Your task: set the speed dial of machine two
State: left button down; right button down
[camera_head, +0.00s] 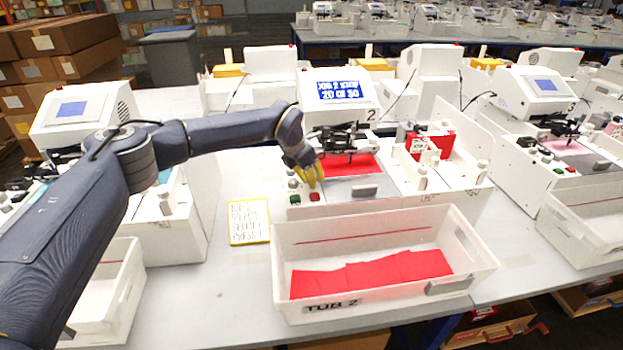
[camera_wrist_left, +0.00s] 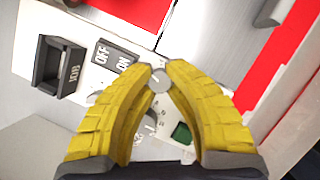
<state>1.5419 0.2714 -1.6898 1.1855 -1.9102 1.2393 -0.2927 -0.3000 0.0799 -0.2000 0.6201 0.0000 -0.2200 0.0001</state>
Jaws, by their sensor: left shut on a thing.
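Machine two (camera_head: 340,92) stands at the centre, marked "2", with lit white text on its blue screen (camera_head: 340,90). My left gripper (camera_head: 312,180) reaches down onto its front-left control panel. In the left wrist view, its yellow fingertips (camera_wrist_left: 160,78) are closed around a small light-grey knob (camera_wrist_left: 161,81), apparently the speed dial. Faint scale marks (camera_wrist_left: 150,117) show between the fingers; the knob's setting cannot be read. An OFF/ON switch (camera_wrist_left: 115,56) and a JOB-labelled part (camera_wrist_left: 60,67) lie beside it. A green button (camera_wrist_left: 181,134) is partly hidden by a finger. My right gripper is out of view.
A white bin labelled "TUB 2" (camera_head: 400,308) with red sheets stands in front. A yellow-edged handwritten note (camera_head: 248,221) lies left of it. A red button (camera_head: 314,197) sits close by the gripper. Similar machines stand left and right (camera_head: 540,88).

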pick_arm(q)
jog(key=shift+d+r+n+t+y, duration=0.1)
jog(key=shift+n+t+y, duration=0.3)
jog(key=shift+n, duration=1)
jog(key=shift+w, duration=0.1)
jog(key=c, duration=1.5)
grip_release()
jog(key=shift+o, duration=0.2)
jog(key=v, duration=1.2)
